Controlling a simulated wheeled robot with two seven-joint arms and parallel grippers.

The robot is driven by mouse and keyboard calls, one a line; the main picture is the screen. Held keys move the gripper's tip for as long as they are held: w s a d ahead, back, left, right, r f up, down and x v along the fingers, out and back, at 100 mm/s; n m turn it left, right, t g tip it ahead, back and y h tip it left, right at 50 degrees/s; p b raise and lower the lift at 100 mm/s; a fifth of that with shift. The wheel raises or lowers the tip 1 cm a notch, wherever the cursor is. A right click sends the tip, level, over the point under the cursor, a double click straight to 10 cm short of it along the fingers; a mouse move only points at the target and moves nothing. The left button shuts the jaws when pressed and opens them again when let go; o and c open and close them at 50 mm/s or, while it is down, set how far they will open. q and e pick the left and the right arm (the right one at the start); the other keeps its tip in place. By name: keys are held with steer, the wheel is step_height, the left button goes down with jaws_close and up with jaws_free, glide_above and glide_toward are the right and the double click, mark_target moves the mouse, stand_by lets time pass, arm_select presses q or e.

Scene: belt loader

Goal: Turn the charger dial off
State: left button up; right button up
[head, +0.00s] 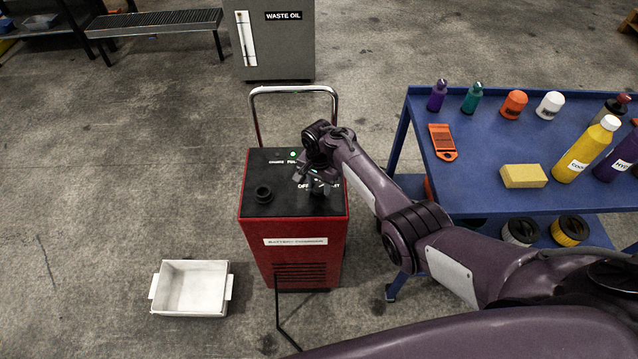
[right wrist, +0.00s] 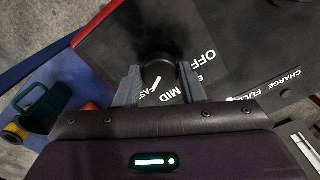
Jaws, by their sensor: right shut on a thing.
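The battery charger (head: 295,240) is a red box with a black top, standing on the floor left of the blue cart. My right gripper (head: 318,188) reaches down onto the right part of its top. In the right wrist view my right gripper (right wrist: 160,85) is shut on the black charger dial (right wrist: 159,70), one finger on each side. A white mark on the dial slants toward the FAST and MID labels, seemingly nearer FAST. The OFF label (right wrist: 208,60) is to the right of the dial. In the head view the gripper hides the dial. My left gripper is not in view.
A black round knob (head: 263,194) sits on the charger's left top, with a metal handle (head: 293,90) behind. The blue cart (head: 480,195) holds bottles and a yellow block (head: 523,176). A white tray (head: 161,295) lies on the floor.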

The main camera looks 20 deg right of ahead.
steer(key=n, duration=0.3)
steer(key=shift+p, duration=0.3)
steer(key=n, duration=0.2)
steer(key=shift+n, duration=0.4)
steer(key=n, duration=1.2)
steer(key=shift+n, duration=0.3)
steer(key=n+b, duration=0.1)
steer(key=n, duration=0.4)
steer(key=shift+n, duration=0.4)
